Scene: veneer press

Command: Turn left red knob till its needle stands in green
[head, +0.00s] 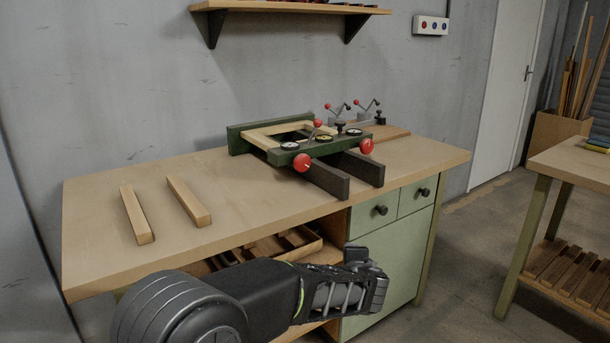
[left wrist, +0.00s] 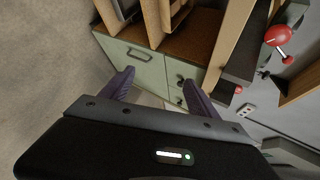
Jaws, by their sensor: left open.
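The left red knob (head: 302,162) sits on the front of a green clamp frame (head: 277,157) on the workbench. A small round dial (head: 289,146) is just behind it; its needle is too small to read. A right red knob (head: 366,146) sits at the frame's other front corner. In the left wrist view, a large red knob (left wrist: 278,37), apparently the left one, is at upper right. My left gripper (head: 368,275) is open and empty, in front of the bench and below the knobs, apart from them. Its fingers also show in the left wrist view (left wrist: 158,77). My right gripper is not in view.
Two dark bars (head: 326,179) jut toward the bench's front edge beneath the frame. Two loose wooden strips (head: 136,214) lie on the bench's left. A green cabinet (head: 390,262) with drawers is under the bench top (head: 240,205). A second table (head: 570,160) stands at right.

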